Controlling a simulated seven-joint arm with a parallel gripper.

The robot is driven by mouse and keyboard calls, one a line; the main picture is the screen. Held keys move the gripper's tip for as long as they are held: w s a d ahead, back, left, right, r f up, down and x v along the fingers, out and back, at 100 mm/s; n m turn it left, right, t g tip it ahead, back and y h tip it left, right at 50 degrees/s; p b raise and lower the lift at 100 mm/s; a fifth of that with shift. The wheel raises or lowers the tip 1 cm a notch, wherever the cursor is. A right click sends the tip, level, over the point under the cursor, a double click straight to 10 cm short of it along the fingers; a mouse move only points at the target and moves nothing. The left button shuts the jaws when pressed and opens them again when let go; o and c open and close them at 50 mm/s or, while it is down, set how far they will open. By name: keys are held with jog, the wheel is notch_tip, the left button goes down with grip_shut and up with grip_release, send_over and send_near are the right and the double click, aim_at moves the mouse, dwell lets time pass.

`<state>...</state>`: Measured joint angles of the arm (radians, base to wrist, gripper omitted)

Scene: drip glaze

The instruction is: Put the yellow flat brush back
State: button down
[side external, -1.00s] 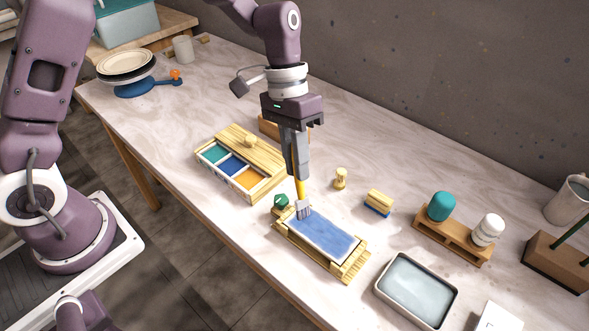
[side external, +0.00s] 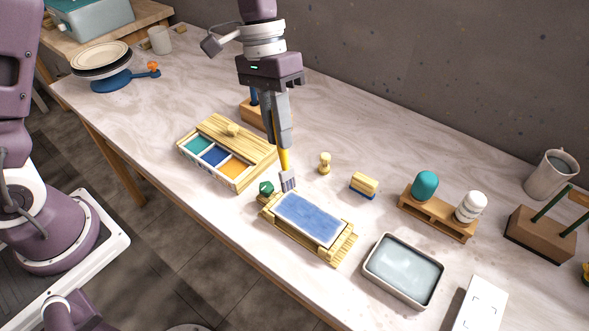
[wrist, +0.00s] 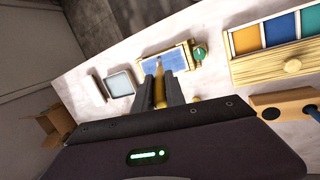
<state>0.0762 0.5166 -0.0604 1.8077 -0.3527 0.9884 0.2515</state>
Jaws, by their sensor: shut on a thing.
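My gripper (side external: 279,145) is shut on the handle of the yellow flat brush (side external: 285,162), which points bristles down. The grey bristles (side external: 289,181) are by the upper left end of the blue-glazed tile (side external: 312,217); whether they touch it cannot be told. The tile lies on a wooden stand (side external: 341,251) with a green knob (side external: 266,188). In the wrist view the brush (wrist: 159,90) shows between the fingers. A wooden brush block (side external: 252,112) with a blue handle in it stands behind my gripper, partly hidden; it also shows in the wrist view (wrist: 286,104).
A glaze box (side external: 243,182) with a wooden lid is left of the tile. A small wooden peg (side external: 324,163), a sponge block (side external: 365,184), a bottle rack (side external: 437,222) and a water tray (side external: 403,270) lie to the right.

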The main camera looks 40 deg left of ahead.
jog(key=w+a+n+t+y, duration=0.2)
jog(key=w+a+y, duration=0.1)
jog(key=w+a, duration=1.5)
notch_tip(320, 180, down, 10)
jog(key=w, duration=0.1)
jog(key=shift+w+f, duration=0.25)
jog(key=shift+w, duration=0.1)
jog(key=shift+f, duration=0.15)
jog(key=c, duration=1.4)
grip_release()
notch_tip(320, 180, up, 13)
jog(key=shift+f, duration=0.2)
